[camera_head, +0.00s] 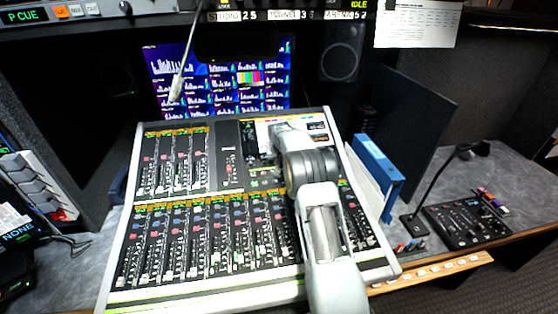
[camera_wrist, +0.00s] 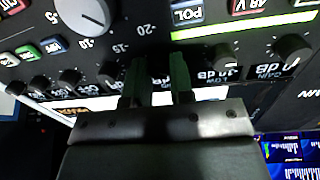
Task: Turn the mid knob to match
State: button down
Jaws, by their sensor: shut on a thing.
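My gripper (camera_wrist: 158,75) points at the mixing console's panel in the wrist view, its two dark green fingers close together. They are shut on a small knob in a row of black knobs; the fingers hide most of it, and I cannot read its label or setting. A large pale knob (camera_wrist: 86,14) with a number scale is above left. In the head view my arm covers the gripped spot on the console (camera_head: 225,210).
A screen (camera_head: 220,78) with bar meters stands behind the console. Blue and white binders (camera_head: 378,163) stand close to its right. A gooseneck microphone (camera_head: 432,190) and a small black control box (camera_head: 466,222) are farther right. A button rail (camera_head: 430,272) runs along the desk's front edge.

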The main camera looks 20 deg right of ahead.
jog(key=shift+n+b, duration=0.65)
jog(key=shift+n, duration=1.65)
jog(key=c, duration=1)
grip_release()
jog(key=shift+r, duration=0.1)
jog(key=b+v, duration=0.1)
jog(key=v, duration=1.2)
jog(key=shift+s+r, duration=0.2)
jog(key=shift+s, duration=0.2)
jog(key=shift+a, duration=0.1)
